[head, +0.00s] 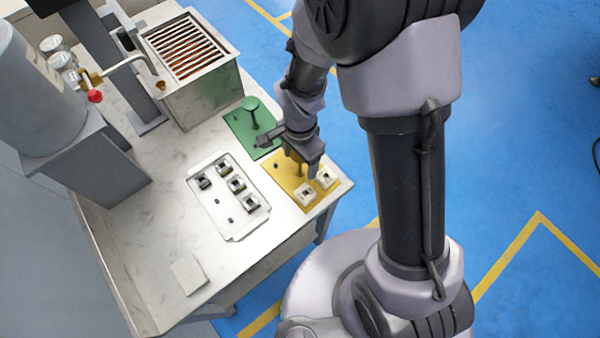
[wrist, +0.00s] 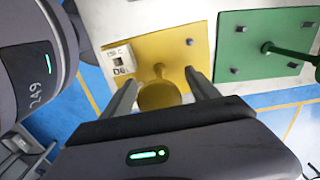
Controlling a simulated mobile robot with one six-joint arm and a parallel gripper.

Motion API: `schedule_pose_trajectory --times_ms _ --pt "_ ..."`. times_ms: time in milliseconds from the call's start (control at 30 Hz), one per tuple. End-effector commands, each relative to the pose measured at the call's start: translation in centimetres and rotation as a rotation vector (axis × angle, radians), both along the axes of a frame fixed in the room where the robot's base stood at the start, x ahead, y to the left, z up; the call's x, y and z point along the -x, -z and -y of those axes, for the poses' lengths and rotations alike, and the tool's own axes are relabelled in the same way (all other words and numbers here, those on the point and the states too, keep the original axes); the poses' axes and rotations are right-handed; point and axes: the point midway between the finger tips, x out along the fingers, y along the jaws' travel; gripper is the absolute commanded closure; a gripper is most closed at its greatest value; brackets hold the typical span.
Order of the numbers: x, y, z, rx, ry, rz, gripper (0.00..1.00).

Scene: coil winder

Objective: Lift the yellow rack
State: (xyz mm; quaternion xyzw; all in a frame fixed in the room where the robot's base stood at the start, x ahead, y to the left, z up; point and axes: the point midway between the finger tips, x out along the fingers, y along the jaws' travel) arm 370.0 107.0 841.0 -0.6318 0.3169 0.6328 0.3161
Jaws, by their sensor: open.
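The yellow rack (head: 291,183) is a flat yellow plate at the right edge of the table, with two pale square parts on its near right side. It also shows in the wrist view (wrist: 178,52), with one pale part (wrist: 120,60) in sight and a round yellow knob (wrist: 158,96) on a post. My gripper (wrist: 162,82) is open, with one finger on each side of the knob. In the head view my gripper (head: 308,170) is over the rack and hides its knob. I cannot tell whether the fingers touch the post.
A green rack (head: 246,128) with a green knob (head: 250,104) lies close beside the yellow one. A pale tray (head: 244,226) with several dark-centred parts is to the left. A metal box with a grate (head: 205,95) stands behind. The table front is mostly clear.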

Motion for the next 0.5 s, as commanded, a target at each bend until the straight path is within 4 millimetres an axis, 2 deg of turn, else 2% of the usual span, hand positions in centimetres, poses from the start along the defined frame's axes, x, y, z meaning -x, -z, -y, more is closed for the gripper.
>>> schedule_pose_trajectory --times_ms 167,500 --pt "-0.03 -0.14 -0.01 -0.001 0.0 0.001 0.33" --pt "-0.02 -0.17 0.0 -0.001 0.0 0.001 0.99"
